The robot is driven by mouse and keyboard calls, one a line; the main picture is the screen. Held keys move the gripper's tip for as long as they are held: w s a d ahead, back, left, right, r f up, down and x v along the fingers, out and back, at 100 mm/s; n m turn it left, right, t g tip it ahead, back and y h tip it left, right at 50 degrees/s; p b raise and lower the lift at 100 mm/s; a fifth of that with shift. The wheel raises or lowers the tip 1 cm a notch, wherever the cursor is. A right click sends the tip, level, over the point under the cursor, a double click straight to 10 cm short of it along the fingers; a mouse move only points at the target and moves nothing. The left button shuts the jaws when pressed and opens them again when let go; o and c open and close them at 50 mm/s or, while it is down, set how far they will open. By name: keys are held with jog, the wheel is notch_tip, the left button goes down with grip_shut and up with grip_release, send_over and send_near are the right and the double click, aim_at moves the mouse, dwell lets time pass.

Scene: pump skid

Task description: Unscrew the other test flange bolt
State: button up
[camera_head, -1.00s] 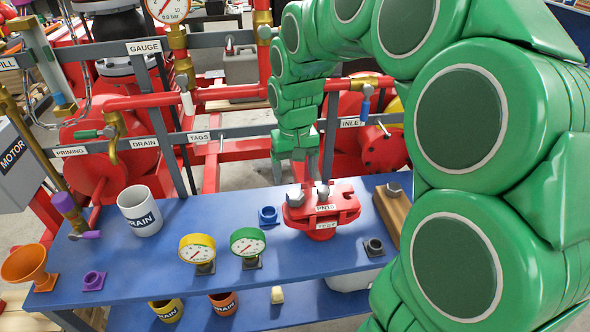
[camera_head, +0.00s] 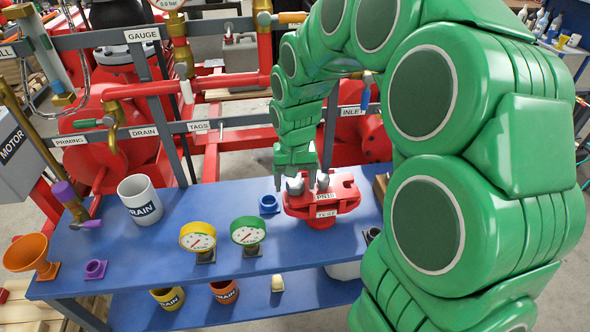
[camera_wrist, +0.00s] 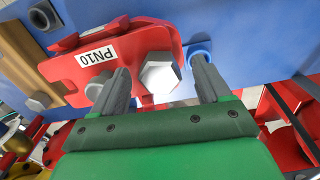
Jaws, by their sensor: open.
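My gripper (camera_head: 296,178) is open and low over the left bolt. In the wrist view the left bolt's hex head (camera_wrist: 160,75) lies between the spread fingers of my gripper (camera_wrist: 160,64), with gaps on both sides. The right bolt (camera_wrist: 96,89) shows there just outside one finger. The flange (camera_wrist: 146,38) fills the area behind.
A blue ring fitting (camera_head: 269,204) sits close beside the flange. Yellow (camera_head: 198,237) and green (camera_head: 247,231) gauges stand in front left. A wooden block (camera_wrist: 22,62) with a bolt (camera_wrist: 40,101) is on the flange's other side. Red pipework and grey rails rise behind.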

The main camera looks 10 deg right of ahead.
jog(key=shift+f, duration=0.4)
jog(key=c, duration=1.2)
jog(key=shift+o, duration=0.2)
jog(key=n, duration=0.3)
jog(key=shift+n, duration=0.4)
jog(key=n, duration=1.1)
